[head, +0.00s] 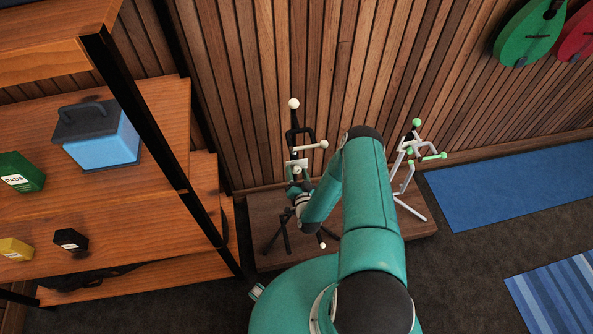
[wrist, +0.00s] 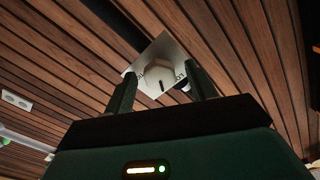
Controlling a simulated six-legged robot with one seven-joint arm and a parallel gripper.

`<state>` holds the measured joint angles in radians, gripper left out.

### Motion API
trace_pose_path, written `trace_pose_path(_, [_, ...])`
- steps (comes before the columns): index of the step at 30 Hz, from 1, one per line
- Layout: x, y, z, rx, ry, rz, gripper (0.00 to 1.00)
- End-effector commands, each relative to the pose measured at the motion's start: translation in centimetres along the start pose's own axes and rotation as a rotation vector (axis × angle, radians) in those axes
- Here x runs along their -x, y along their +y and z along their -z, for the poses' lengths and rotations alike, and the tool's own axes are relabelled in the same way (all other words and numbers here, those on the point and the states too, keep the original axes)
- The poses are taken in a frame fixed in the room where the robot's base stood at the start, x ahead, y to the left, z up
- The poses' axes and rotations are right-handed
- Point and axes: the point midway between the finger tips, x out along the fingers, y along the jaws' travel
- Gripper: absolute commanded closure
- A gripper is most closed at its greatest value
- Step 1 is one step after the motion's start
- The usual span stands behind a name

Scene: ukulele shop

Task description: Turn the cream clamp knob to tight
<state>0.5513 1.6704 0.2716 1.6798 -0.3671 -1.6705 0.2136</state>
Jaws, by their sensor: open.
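The cream clamp knob (wrist: 160,72) sits on a pale square plate (wrist: 165,45) in the wrist view. A dark mark shows on the knob's lower side, and small dark markings flank it on the plate; I cannot read them. My gripper (wrist: 159,78) is open, with one finger on each side of the knob. Contact cannot be told. In the head view the knob belongs to a black stand (head: 291,140) with cream-tipped arms, and my gripper (head: 297,184) is close in front of its small plate (head: 297,162).
A white stand with green tips (head: 411,152) stands to the right on the same low wooden platform (head: 412,218). A shelf unit (head: 165,115) with a blue box (head: 100,140) is at left. A slatted wall rises behind. Blue mats (head: 500,183) lie at right.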

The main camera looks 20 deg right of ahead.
Motion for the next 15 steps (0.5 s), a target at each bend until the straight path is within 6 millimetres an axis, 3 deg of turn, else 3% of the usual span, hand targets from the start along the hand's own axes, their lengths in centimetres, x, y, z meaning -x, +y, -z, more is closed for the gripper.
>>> trace_pose_path(9, [7.0,0.1,-0.1,-0.002,-0.005,-0.003,0.44])
trace_pose_path(15, [10.7,0.0,-0.1,-0.001,-0.003,-0.001,0.44])
